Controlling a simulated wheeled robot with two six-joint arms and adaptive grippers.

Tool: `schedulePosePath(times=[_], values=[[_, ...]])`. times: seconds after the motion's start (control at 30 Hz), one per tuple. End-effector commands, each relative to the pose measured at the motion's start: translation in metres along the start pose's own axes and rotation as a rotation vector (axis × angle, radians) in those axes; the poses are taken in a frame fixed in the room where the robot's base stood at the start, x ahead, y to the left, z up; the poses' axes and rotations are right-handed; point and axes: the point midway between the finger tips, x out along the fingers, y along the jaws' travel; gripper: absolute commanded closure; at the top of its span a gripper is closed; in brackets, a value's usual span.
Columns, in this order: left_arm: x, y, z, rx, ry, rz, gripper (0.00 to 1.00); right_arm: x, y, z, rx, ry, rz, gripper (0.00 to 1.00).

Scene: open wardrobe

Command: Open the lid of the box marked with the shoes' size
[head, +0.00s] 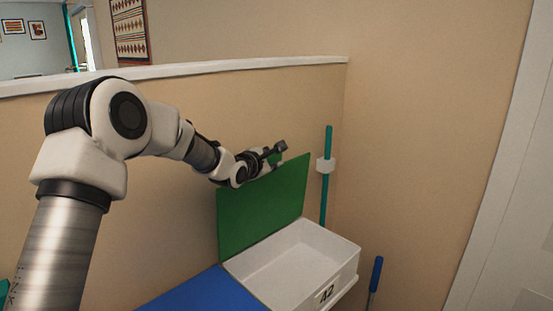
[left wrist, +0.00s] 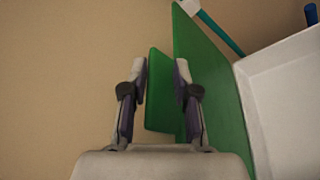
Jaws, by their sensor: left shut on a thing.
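A white box (head: 292,255) marked "42" on its front stands open and looks empty inside. Its green lid (head: 262,205) stands upright along the box's back left side; it also shows in the left wrist view (left wrist: 215,105). My left gripper (head: 275,157) is at the lid's top edge. In the left wrist view, my left gripper (left wrist: 162,75) has a green flap of the lid between its fingers and is shut on it. My right gripper is not in view. No shoes are in view.
A blue surface (head: 205,292), perhaps another lid, lies left of the white box. A teal pole (head: 327,185) with a white collar stands behind it, and a blue handle (head: 376,273) is to its right. A beige wall (head: 150,190) rises close behind the lid.

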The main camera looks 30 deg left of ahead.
Motion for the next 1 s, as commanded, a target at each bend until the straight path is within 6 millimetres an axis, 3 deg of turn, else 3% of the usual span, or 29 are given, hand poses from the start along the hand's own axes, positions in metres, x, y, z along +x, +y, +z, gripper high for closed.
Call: schedulePosePath(times=[0.47,0.5,1.0], values=[[0.0018,-0.0092,-0.0098,-0.022,0.014,-0.028,1.0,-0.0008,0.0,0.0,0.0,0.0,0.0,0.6],[0.0018,-0.0092,-0.0098,-0.022,0.014,-0.029,0.66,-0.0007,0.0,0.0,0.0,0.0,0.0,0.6],[-0.0041,-0.0036,-0.0059,-0.021,0.008,-0.019,0.66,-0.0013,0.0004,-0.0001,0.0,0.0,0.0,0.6]])
